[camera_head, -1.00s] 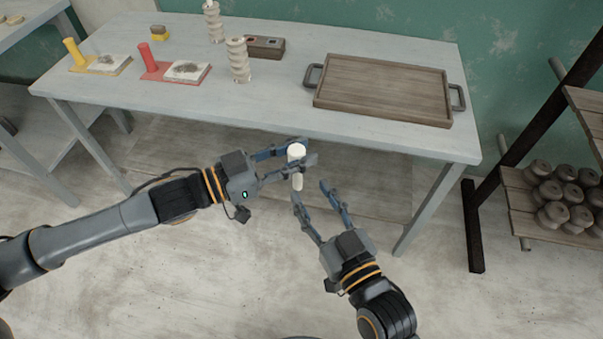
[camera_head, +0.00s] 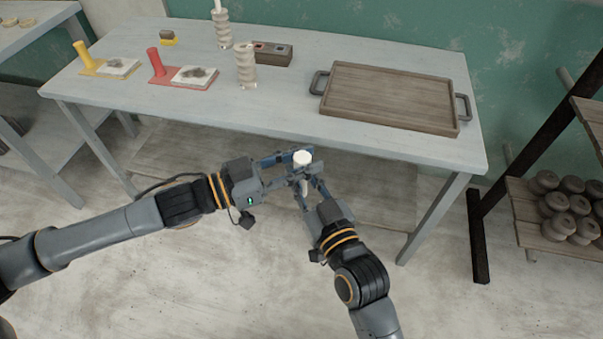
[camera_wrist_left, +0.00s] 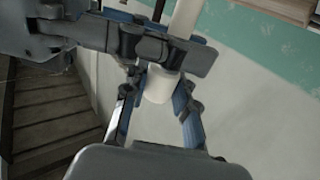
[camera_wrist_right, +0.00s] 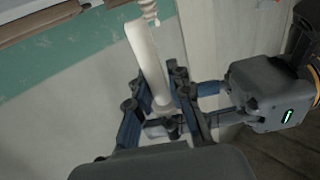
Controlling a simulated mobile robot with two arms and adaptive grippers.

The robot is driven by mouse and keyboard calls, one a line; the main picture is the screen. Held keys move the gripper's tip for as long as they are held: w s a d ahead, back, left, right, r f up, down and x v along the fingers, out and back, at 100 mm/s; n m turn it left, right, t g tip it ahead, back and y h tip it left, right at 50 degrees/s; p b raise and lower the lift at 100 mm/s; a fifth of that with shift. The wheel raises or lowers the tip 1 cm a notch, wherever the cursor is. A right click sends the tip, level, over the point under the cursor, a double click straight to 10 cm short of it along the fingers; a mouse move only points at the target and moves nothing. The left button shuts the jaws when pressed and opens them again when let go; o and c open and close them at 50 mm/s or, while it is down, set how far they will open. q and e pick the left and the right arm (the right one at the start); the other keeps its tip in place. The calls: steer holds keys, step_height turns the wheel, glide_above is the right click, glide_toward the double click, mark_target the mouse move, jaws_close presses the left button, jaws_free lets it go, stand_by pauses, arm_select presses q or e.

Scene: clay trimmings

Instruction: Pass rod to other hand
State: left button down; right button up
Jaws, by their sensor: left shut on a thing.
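The white rod (camera_head: 302,158) stands roughly upright in front of the table, its thicker white end on top in the head view. My left gripper (camera_head: 296,167) is shut on it, coming from the left. My right gripper (camera_head: 306,184) comes from below with its fingers open on either side of the rod, just under the left fingers. In the right wrist view, the rod (camera_wrist_right: 147,52) runs up between the spread right fingers (camera_wrist_right: 160,115). In the left wrist view, the rod (camera_wrist_left: 160,86) lies between the left fingers, and the right gripper (camera_wrist_left: 140,42) crosses it. The fingers hide part of the rod.
A shelf with several clay pieces (camera_head: 560,210) is at the right. Floor in front is clear.

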arm_select(q)
steer(key=c, duration=1)
jaws_free()
steer(key=shift+o, duration=0.2)
